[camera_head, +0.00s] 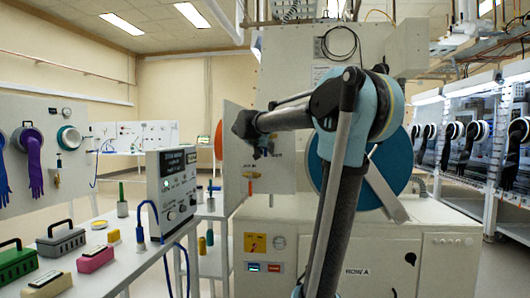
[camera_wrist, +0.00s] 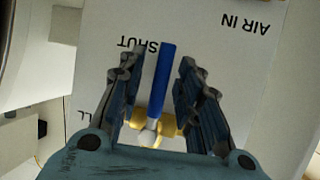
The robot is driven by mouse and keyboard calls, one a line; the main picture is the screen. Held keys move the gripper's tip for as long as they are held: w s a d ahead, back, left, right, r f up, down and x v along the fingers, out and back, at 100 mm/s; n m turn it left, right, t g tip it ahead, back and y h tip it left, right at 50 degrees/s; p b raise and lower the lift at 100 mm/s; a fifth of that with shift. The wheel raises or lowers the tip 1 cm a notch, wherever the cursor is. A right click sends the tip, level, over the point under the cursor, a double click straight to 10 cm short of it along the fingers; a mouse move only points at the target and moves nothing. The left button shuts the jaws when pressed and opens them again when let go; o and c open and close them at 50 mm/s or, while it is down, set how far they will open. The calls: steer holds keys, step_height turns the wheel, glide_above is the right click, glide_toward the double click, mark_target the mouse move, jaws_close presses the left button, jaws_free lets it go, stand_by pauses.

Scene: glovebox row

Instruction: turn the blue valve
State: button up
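The blue valve lever (camera_wrist: 161,80) stands out in the wrist view, with its brass body (camera_wrist: 166,127) and a round metal end at its base. It is on a white panel (camera_wrist: 225,70) with upside-down lettering reading "SHUT" and "AIR IN". My gripper (camera_wrist: 158,70) is open, with one finger on each side of the lever and a visible gap to both. Whether the fingers reach past the lever in depth cannot be told. In the head view my gripper (camera_head: 262,148) is in front of the panel; the blue lever cannot be made out clearly there.
An orange-handled fitting (camera_head: 250,175) is on the panel below my gripper. A large blue round door (camera_head: 400,172) is behind my arm. A bench (camera_head: 130,255) on the left carries a control box (camera_head: 172,190) and several small cases.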

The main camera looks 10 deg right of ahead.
jaws_close()
stand_by(0.3)
steer(key=shift+w+a+r+m+t+y, duration=0.2)
steer(key=shift+a+r+m+t+y, duration=0.15)
steer(key=shift+a+m+y, duration=0.6)
steer(key=shift+w+a+r+m+t+y, duration=0.3)
steer(key=shift+m+y, duration=0.4)
steer(key=shift+m, duration=0.6)
steer(key=shift+w+a+r+m+t+y, duration=0.15)
steer(key=shift+a+r+m+t+y, duration=0.15)
steer(key=shift+a+m+y, duration=0.7)
steer(key=shift+d+r, duration=0.1)
steer(key=shift+d, duration=0.2)
